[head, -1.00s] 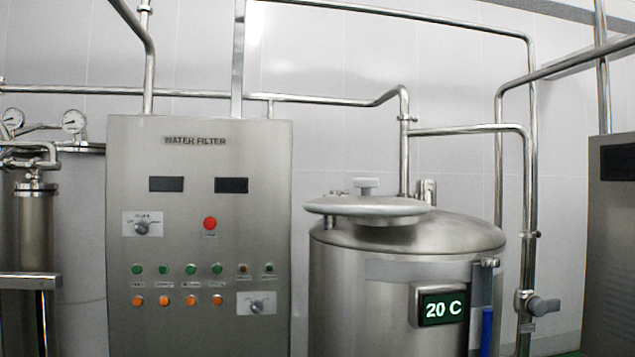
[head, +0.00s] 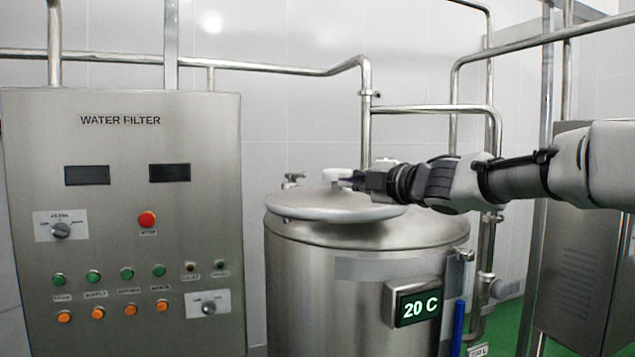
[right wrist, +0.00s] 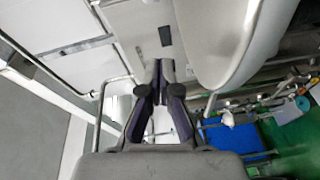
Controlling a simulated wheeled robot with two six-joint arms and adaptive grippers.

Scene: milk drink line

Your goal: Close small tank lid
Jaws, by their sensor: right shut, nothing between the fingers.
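The small steel tank (head: 330,290) stands right of centre in the head view, with a "20 C" display on its front. Its round lid (head: 310,205) lies nearly level over the left part of the tank top. I cannot tell whether it is fully seated. A pale knob (head: 332,174) stands on the lid. My right gripper (head: 348,180) reaches in from the right, just above the lid and beside the knob; contact is unclear. In the right wrist view the gripper (right wrist: 162,70) is shut and empty, left of a pale curved surface, likely the lid. My left gripper is out of view.
The water filter cabinet (head: 120,220) with buttons and dials stands left of the tank. Steel pipes (head: 366,120) rise behind the tank. A grey cabinet (head: 580,270) stands at the right on green floor.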

